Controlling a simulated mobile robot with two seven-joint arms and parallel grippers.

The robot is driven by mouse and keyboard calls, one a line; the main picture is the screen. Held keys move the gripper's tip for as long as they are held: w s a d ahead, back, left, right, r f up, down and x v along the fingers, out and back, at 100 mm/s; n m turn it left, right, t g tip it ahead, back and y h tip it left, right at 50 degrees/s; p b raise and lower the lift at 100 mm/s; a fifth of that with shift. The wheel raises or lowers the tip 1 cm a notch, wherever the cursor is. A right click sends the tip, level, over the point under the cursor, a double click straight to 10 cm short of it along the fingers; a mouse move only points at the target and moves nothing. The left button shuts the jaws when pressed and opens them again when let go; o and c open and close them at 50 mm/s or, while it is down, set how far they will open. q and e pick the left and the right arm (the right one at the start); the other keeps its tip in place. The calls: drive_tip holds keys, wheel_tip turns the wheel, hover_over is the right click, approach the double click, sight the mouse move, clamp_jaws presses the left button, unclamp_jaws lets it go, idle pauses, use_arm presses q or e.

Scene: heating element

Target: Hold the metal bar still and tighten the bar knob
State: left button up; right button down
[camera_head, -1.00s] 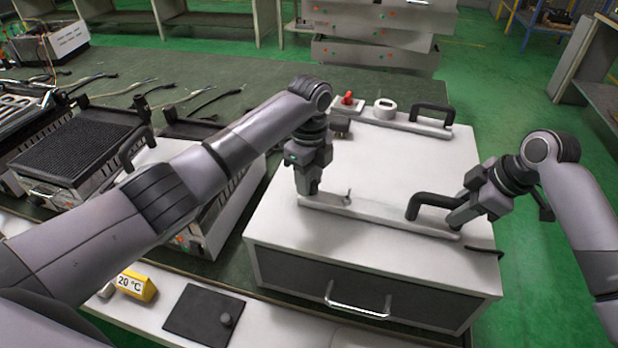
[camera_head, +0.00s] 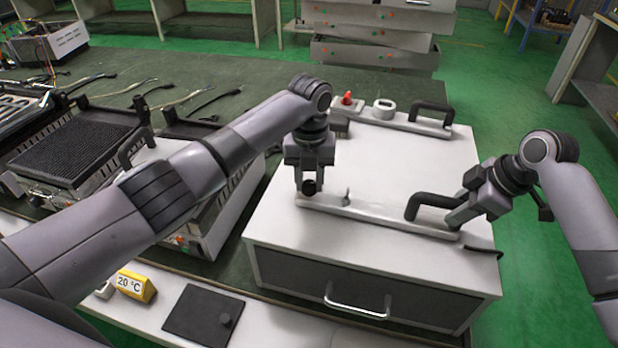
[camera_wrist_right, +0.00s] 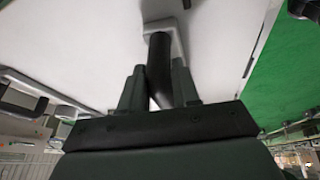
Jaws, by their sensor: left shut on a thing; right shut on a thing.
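The light metal bar (camera_head: 378,218) lies along the near edge of the white box's top. It carries a black curved handle (camera_head: 425,201) near its right end and a small upright pin (camera_head: 347,197). My left gripper (camera_head: 308,190) points down over the bar's left end, shut on the dark round bar knob (camera_head: 309,187). Its fingers partly hide how the knob meets the bar. My right gripper (camera_head: 456,218) comes in from the right, shut on the black handle. In the right wrist view, the handle (camera_wrist_right: 158,65) runs between the two fingers (camera_wrist_right: 157,88).
The white box (camera_head: 400,165) has a front drawer handle (camera_head: 357,303). A second bar (camera_head: 405,122) with a black handle, a white ring (camera_head: 385,108) and a red knob (camera_head: 347,98) are at the back. A yellow 20 °C block (camera_head: 137,286) and dark plate (camera_head: 203,315) lie front left.

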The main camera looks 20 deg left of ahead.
sight(310, 182)
use_arm(q)
drive_tip(key=shift+d+m, duration=0.15)
drive_tip(key=shift+m, duration=0.95)
drive_tip(key=shift+d+m, duration=0.1)
drive_tip(key=shift+m, duration=1)
use_arm(e)
drive_tip(key=shift+a, duration=0.25)
use_arm(q)
drive_tip(key=o, duration=0.9)
drive_tip(key=shift+o, duration=0.8)
drive_tip(key=shift+a, duration=0.15)
use_arm(e)
drive_tip(key=shift+d, duration=0.15)
use_arm(q)
wheel_tip(310, 182, up, 12)
